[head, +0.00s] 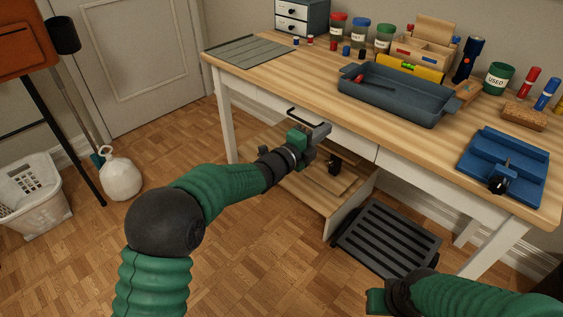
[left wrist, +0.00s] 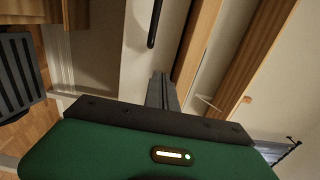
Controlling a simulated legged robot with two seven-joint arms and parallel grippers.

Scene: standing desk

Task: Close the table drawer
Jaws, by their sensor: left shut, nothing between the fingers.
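The table drawer's pale front (head: 345,140) is under the front edge of the wooden desk, with a black bar handle (head: 305,115). In the left wrist view the handle (left wrist: 155,22) shows on a pale panel. How far the drawer stands out is hard to tell. My left gripper (head: 322,130) is shut and empty, close in front of the drawer front and just right of the handle. Its fingers (left wrist: 163,90) point at the panel in the left wrist view; contact cannot be told. My right gripper (head: 375,300) is low at the bottom edge, its fingers not clearly visible.
A low wooden compartment (head: 345,205) is below the drawer, beside a black slatted rack (head: 388,238). On the desk are a grey tray (head: 400,100), a blue holder (head: 505,165) and several jars.

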